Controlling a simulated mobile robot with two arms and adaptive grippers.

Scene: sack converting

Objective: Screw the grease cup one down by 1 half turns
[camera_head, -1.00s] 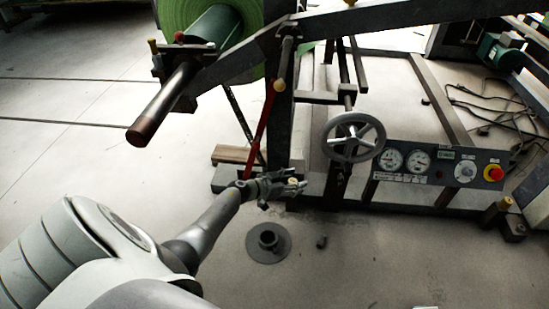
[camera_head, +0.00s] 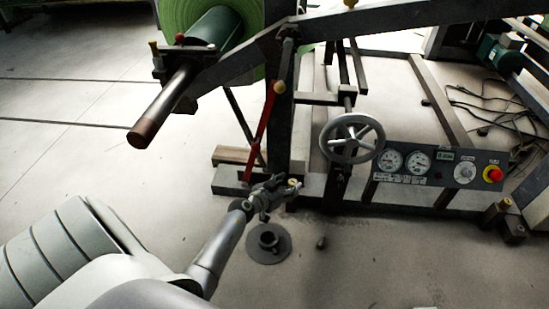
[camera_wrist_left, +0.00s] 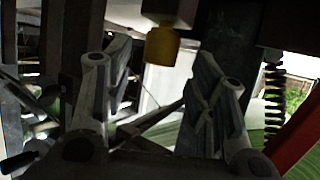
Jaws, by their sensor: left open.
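A yellow grease cup (camera_head: 293,182) is low on the machine frame, by the tips of my left gripper (camera_head: 287,189). In the left wrist view the yellow cup (camera_wrist_left: 162,46) hangs under a dark fitting, in the upper middle. It lies in line with the gap between the two spread fingers. The fingers are open, with visible space on both sides of the cup; I cannot tell whether either touches it. My right gripper is not in view.
A grey handwheel (camera_head: 352,138) and a gauge panel (camera_head: 440,166) stand right of the gripper. A red lever (camera_head: 262,125) rises beside it. A round floor base (camera_head: 269,244) lies below the arm. Another yellow cap (camera_head: 280,87) is higher up.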

